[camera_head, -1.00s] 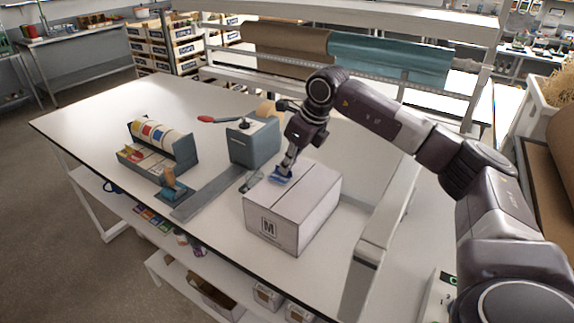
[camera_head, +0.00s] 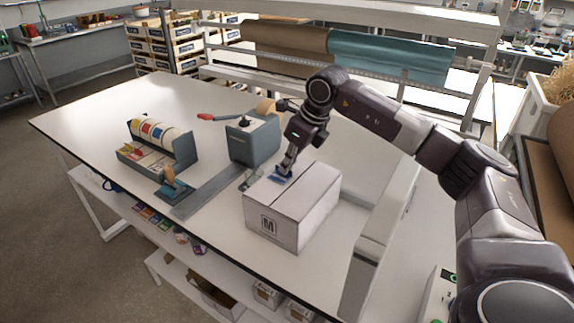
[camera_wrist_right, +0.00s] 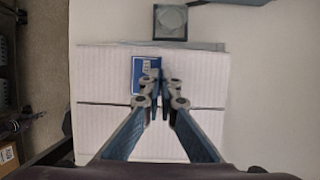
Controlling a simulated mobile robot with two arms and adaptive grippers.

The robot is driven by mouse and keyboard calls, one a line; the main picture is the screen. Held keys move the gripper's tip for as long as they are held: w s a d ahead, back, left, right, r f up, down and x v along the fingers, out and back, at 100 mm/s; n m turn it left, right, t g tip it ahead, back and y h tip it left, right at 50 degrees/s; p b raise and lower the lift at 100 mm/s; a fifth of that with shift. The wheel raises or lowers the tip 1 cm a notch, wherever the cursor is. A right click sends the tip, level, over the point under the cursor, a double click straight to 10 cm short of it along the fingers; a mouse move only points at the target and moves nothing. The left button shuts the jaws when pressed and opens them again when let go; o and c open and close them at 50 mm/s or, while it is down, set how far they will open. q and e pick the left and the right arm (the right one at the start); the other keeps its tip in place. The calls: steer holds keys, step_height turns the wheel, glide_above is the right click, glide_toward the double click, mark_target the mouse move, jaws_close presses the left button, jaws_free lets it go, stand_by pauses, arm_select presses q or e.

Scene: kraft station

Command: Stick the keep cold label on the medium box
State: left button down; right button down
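The medium box (camera_head: 290,222), pale and closed with an M mark on its front, stands on the table. My right gripper (camera_head: 284,172) points down at the back left part of its top. In the right wrist view the gripper (camera_wrist_right: 160,80) has its fingertips close together, with the edge of a blue and white label (camera_wrist_right: 141,66) between them. The label also shows as a blue patch at the fingertips in the head view (camera_head: 278,175). It is at or just above the lid (camera_wrist_right: 105,75); I cannot tell whether it touches. My left gripper is out of view.
A holder with coloured label rolls (camera_head: 160,142) stands on the left of the table. The table's back left is clear.

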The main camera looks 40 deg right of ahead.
steer(key=c, duration=2.1)
jaws_free()
steer(key=shift+r+p, duration=1.6)
steer(key=shift+r, duration=0.65)
